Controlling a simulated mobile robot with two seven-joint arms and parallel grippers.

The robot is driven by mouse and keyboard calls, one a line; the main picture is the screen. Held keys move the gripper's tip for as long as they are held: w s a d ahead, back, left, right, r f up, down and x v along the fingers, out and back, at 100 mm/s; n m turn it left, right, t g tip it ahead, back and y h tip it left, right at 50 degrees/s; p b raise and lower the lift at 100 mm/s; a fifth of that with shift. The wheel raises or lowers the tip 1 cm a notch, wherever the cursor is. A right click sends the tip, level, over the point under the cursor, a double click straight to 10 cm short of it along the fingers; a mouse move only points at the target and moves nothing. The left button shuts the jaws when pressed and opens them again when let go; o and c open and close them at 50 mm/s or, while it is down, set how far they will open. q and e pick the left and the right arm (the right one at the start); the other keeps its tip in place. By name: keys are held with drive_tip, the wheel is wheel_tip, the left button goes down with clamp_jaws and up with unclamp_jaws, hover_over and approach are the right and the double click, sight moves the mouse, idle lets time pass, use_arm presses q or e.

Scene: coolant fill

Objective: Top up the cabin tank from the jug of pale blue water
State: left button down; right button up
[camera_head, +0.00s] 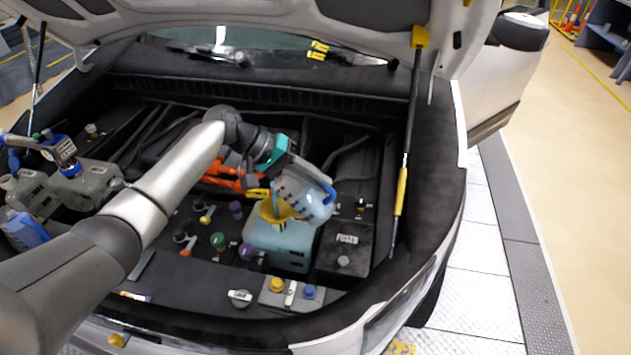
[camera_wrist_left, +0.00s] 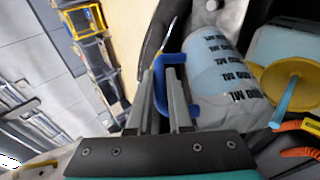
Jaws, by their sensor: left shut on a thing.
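My left gripper (camera_head: 312,174) is shut on the blue handle (camera_wrist_left: 160,88) of a clear jug (camera_head: 302,199) with dark volume marks and pale blue water in it. The jug is tilted, its mouth toward the left in the head view. A thin pale blue stream (camera_wrist_left: 285,106) runs between the jug's mouth and the yellow funnel (camera_head: 274,211). The funnel sits on top of a translucent tank (camera_head: 282,243) with pale blue liquid inside. The jug also shows in the wrist view (camera_wrist_left: 222,78), beside the funnel (camera_wrist_left: 296,77).
A black fuse box (camera_head: 343,250) stands right of the tank. Purple, green, yellow and blue caps lie around its left and front. Grey containers (camera_head: 90,182) and a blue bottle (camera_head: 25,230) stand at the left. A bonnet strut (camera_head: 405,160) rises at the right.

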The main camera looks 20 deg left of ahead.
use_arm(q)
drive_tip(key=shift+w+a+h+b, duration=0.15)
drive_tip(key=shift+a+h+b, duration=0.55)
drive_tip(key=shift+b, duration=0.45)
idle(2.1)
drive_tip(key=shift+d, duration=0.1)
drive_tip(key=shift+b, duration=0.95)
drive_tip(key=shift+d, duration=0.1)
drive_tip(key=d+y+p, duration=0.1)
drive_tip(key=y+p, duration=0.1)
drive_tip(key=p, duration=0.1)
drive_tip(key=shift+s+d+f+y+p, duration=0.1)
drive_tip(key=shift+s+d+y+p, duration=0.15)
drive_tip(key=shift+y+p, duration=0.35)
drive_tip(key=shift+d+f+m+t+y+p, duration=0.3)
drive_tip(key=shift+d+f+m+y, duration=0.15)
drive_tip(key=shift+y, duration=0.55)
drive_tip(key=shift+s+d+f+y, duration=0.1)
drive_tip(key=shift+d+f+y, duration=0.15)
drive_tip(key=shift+y, duration=0.25)
